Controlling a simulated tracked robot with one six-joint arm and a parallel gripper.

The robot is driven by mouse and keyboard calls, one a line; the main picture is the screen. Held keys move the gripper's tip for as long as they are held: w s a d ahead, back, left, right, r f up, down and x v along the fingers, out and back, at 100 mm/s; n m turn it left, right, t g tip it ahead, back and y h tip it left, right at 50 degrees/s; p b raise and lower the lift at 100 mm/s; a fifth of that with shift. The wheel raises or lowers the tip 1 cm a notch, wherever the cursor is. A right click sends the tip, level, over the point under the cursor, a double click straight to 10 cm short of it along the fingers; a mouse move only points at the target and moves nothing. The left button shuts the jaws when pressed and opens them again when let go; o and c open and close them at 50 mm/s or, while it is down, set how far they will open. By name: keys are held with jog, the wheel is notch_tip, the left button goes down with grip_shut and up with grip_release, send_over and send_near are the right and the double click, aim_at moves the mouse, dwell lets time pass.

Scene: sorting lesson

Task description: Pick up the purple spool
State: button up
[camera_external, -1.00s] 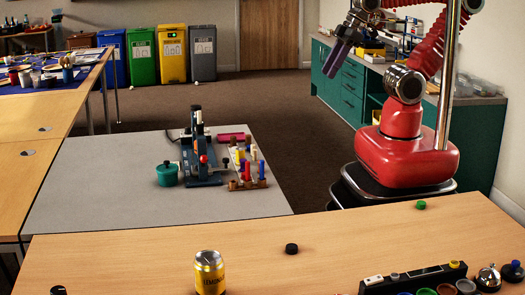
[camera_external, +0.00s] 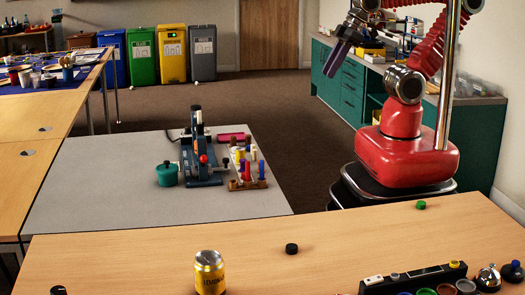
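My gripper (camera_external: 338,58) hangs in the air at the upper right, in front of the green cabinets. It points down and to the left, well away from the grey table. Its end looks dark with a purplish tint; I cannot tell whether it is open, shut or holding something. I cannot make out a purple spool for certain. A peg board (camera_external: 262,184) on the grey table carries small red, blue, yellow and white pieces, too small to tell apart well.
A blue-grey hand press (camera_external: 200,160) and a teal pot (camera_external: 167,174) stand beside the peg board, with a pink bar (camera_external: 232,137) behind. The front wooden table holds a yellow can (camera_external: 209,272), a black cap (camera_external: 291,248) and a green cap (camera_external: 421,205). The grey table's front is clear.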

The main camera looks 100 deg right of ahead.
jog(key=w+d+f+n+t+h, duration=0.15)
jog(key=w+d+f, duration=0.3)
jog(key=w, duration=0.55)
jog(key=w+d+f+t, duration=0.2)
jog(key=w+d+f, duration=0.3)
jog(key=w, duration=0.4)
jog(key=n+t+y, duration=0.3)
jog(key=y, duration=0.2)
send_near(244, 160)
jog(key=w, duration=0.1)
jog(key=w+d, duration=0.1)
jog(key=w, duration=0.1)
jog(key=shift+w+f, duration=0.2)
jog(key=shift+w, duration=0.05)
jog(key=shift+s+a+f+m+t+y, duration=0.2)
jog(key=shift+s+a+f+y, duration=0.1)
jog(key=shift+f, duration=0.1)
jog(key=shift+s+a+f+m+t+y, duration=0.1)
jog(key=shift+s+a+f+t+y, duration=0.05)
jog(key=shift+s+a+f+y, duration=0.15)
jog(key=shift+w, duration=0.1)
jog(key=shift+x, duration=1.25)
